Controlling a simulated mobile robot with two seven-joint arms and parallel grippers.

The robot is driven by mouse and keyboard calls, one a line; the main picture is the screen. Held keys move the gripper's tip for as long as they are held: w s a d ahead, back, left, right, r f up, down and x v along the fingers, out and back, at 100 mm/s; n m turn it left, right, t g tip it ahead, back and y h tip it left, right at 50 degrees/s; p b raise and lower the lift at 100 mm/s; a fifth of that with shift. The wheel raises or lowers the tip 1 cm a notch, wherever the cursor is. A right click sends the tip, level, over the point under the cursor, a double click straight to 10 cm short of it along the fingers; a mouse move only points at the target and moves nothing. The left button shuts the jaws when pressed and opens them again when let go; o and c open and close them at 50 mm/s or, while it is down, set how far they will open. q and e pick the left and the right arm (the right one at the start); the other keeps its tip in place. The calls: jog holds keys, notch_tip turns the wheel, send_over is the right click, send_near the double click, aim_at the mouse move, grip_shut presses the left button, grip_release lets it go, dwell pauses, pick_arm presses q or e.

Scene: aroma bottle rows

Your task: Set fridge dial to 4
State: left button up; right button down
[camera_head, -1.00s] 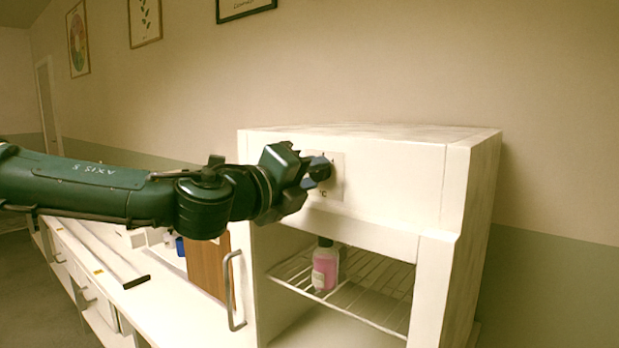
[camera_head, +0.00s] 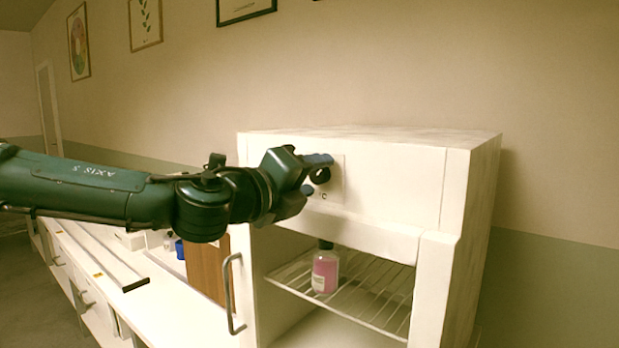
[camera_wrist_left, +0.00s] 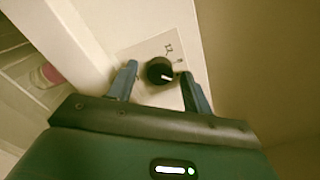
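The black round dial (camera_head: 320,175) sits on a pale panel on the upper front of the white fridge (camera_head: 400,185). In the left wrist view the dial (camera_wrist_left: 160,70) shows a white pointer mark aimed to the right and slightly down. The scale markings are too small to read. My left gripper (camera_head: 313,175) is at the dial, its blue fingers spread above and below it in the head view. My right gripper is not in view.
A bottle of pink liquid (camera_head: 325,270) stands on the wire shelf (camera_head: 365,295) inside the fridge. The fridge door with its metal handle (camera_head: 233,295) stands open at left. A white counter (camera_head: 185,315) runs along the left. The wall is behind.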

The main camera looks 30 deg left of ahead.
pick_arm(q)
jog(key=s+a+b, duration=0.1)
jog(key=s+b, duration=0.5)
jog(key=s, duration=0.7)
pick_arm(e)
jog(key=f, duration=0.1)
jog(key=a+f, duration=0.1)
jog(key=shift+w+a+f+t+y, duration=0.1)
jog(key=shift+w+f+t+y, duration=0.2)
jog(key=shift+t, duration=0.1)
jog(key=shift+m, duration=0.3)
